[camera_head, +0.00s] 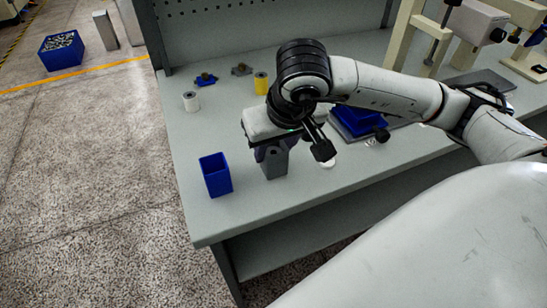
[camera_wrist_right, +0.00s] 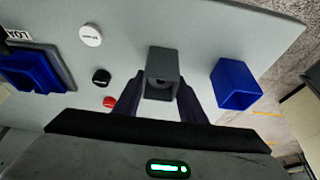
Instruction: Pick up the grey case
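The grey case (camera_head: 275,165) is a small upright open-topped box standing on the table near its front left part. It also shows in the right wrist view (camera_wrist_right: 162,62), between the two dark fingers. My right gripper (camera_head: 264,150) is directly over the case and covers part of it in the head view. In the right wrist view the fingers of my right gripper (camera_wrist_right: 160,90) are apart, one on each side of the case; whether they touch it is hard to tell. My left gripper is in neither view.
A blue open box (camera_head: 215,175) stands just left of the case. White (camera_head: 191,101) and yellow (camera_head: 261,83) spools and small blue (camera_head: 205,79) and grey parts stand farther back. A blue tray (camera_head: 360,122) and small discs (camera_wrist_right: 101,76) lie to the right. The table's front edge is close.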

